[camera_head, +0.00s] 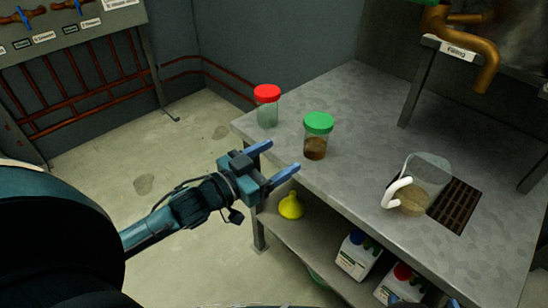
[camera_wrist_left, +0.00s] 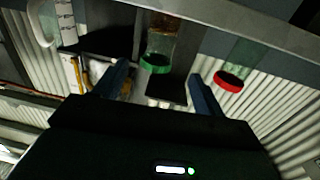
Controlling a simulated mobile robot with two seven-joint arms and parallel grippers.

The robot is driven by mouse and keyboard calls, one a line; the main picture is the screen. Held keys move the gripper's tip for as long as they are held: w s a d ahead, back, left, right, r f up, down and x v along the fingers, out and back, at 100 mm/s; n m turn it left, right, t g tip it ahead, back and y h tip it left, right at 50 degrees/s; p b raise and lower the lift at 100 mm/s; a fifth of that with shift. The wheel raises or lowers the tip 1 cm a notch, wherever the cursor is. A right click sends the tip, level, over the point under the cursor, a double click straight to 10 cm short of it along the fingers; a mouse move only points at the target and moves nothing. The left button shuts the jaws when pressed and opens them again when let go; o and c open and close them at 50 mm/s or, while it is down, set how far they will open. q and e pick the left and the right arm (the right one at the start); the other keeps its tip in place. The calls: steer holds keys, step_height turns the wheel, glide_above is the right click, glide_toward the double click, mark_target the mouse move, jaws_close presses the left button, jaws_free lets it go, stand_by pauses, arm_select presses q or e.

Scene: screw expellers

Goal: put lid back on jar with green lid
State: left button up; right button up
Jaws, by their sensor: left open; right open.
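A clear jar with brown contents (camera_head: 315,150) stands upright on the grey metal table, with a green lid (camera_head: 318,122) on its top. The jar (camera_wrist_left: 163,40) and green lid (camera_wrist_left: 156,65) appear inverted in the left wrist view. My left gripper (camera_head: 284,159) is open and empty, its blue fingers pointing toward the table edge, a little apart from the jar. In the left wrist view the lid shows between the open fingers (camera_wrist_left: 163,88). My right gripper (camera_head: 424,299) shows only as bluish fingertips at the bottom edge of the head view.
A clear jar with a red lid (camera_head: 267,104) stands at the table corner, left of the green-lidded jar. A jug (camera_head: 428,175) stands by a drain grate (camera_head: 455,206), below a brass spout (camera_head: 487,68). The lower shelf (camera_head: 318,243) holds a yellow funnel (camera_head: 291,206) and bottles (camera_head: 356,257).

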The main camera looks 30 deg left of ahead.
arm_select(q)
steer(key=s+d+f+g+y, duration=0.1)
steer(key=s+d+f, duration=0.1)
steer(key=s, duration=0.3)
steer(key=s+d+f+g+y, duration=0.1)
steer(key=s+d+f, duration=0.1)
steer(key=s+d, duration=0.1)
steer(key=s+d+f+n, duration=0.1)
steer(key=s+d+f, duration=0.1)
steer(key=s, duration=0.4)
steer(key=shift+s+d+f+g+y, duration=0.3)
steer(key=shift+d+g+y, duration=0.1)
